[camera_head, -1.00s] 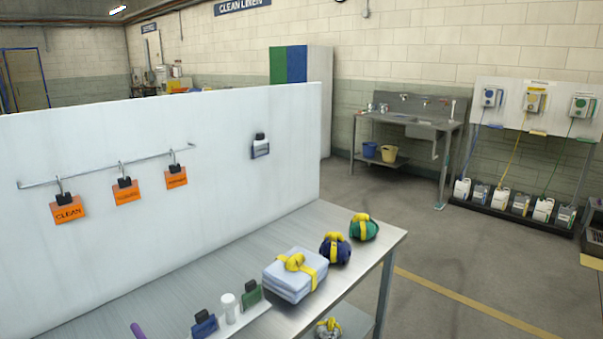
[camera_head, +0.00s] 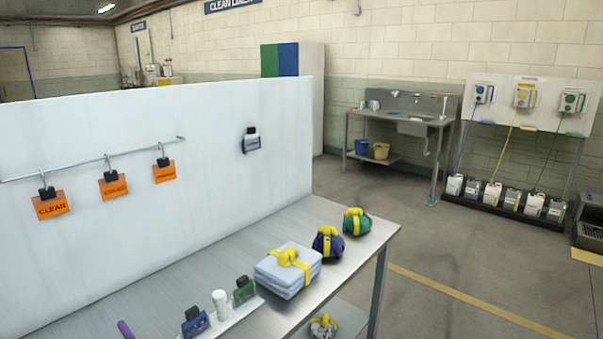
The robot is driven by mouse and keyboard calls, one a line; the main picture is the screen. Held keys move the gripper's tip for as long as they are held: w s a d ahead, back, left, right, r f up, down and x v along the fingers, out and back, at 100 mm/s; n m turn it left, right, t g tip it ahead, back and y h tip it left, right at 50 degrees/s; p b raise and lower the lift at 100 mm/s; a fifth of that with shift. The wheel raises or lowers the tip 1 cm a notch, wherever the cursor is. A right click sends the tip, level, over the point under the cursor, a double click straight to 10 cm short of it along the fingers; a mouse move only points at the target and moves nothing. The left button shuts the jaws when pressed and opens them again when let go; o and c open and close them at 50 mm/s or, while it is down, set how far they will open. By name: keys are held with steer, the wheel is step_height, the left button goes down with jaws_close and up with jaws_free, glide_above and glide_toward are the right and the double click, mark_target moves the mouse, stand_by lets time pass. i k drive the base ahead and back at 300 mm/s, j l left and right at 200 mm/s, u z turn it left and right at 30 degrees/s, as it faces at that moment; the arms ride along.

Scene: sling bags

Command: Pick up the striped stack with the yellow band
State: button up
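A folded, pale blue-grey stack (camera_head: 287,271) with a yellow band (camera_head: 290,257) tied over its top lies on the metal table (camera_head: 190,270), near its front edge. Stripes on it are faint at this distance. A navy bundle with a yellow tie (camera_head: 328,243) sits just to its right, and a green bundle with a yellow tie (camera_head: 357,222) sits beyond that near the table's far right corner. My gripper is not in view.
A white panel (camera_head: 230,170) stands along the table's back, with a rail of orange tags. A strip with a blue clip (camera_head: 195,322), a white bottle (camera_head: 221,303) and a green clip (camera_head: 244,290) lies left of the stack. A grey bundle (camera_head: 322,326) is on the lower shelf.

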mark_target(288, 269)
steer(key=j, duration=0.2)
steer(key=i+u, duration=0.5)
steer(key=i+l+u, duration=0.2)
steer(key=i+u, duration=0.3)
steer(key=k, duration=0.1)
